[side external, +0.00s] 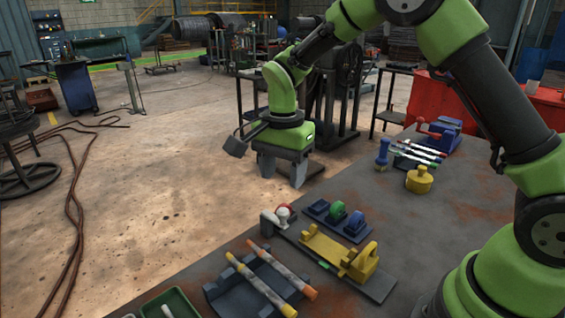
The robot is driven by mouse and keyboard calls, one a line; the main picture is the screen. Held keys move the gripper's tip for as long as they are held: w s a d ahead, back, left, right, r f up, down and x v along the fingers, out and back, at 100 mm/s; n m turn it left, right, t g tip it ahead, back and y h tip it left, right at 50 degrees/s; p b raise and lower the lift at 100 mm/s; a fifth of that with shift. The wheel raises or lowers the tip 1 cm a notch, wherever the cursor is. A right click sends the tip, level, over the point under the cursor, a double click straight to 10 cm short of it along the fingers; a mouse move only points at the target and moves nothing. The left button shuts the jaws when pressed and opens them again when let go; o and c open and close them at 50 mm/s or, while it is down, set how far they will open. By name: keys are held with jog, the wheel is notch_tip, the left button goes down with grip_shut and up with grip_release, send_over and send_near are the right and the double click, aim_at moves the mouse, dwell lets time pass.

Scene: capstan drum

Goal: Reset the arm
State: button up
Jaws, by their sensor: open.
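My gripper (281,172) is grey and hangs fingers down from my green and black arm. Its jaws are open, with nothing seen between them. It is above the work surface and clear of it, in front of the workshop floor in this view. A small dark box sticks out to the left of my wrist. None of the objects on the dark table (330,190) touches my gripper.
A yellow knobbed drum (420,180), blue stamp (382,153), pens (418,150) and blue vice (443,137) sit farther back. A green tray (170,303) is lower left.

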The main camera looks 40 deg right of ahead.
jog(key=shift+r, duration=1.05)
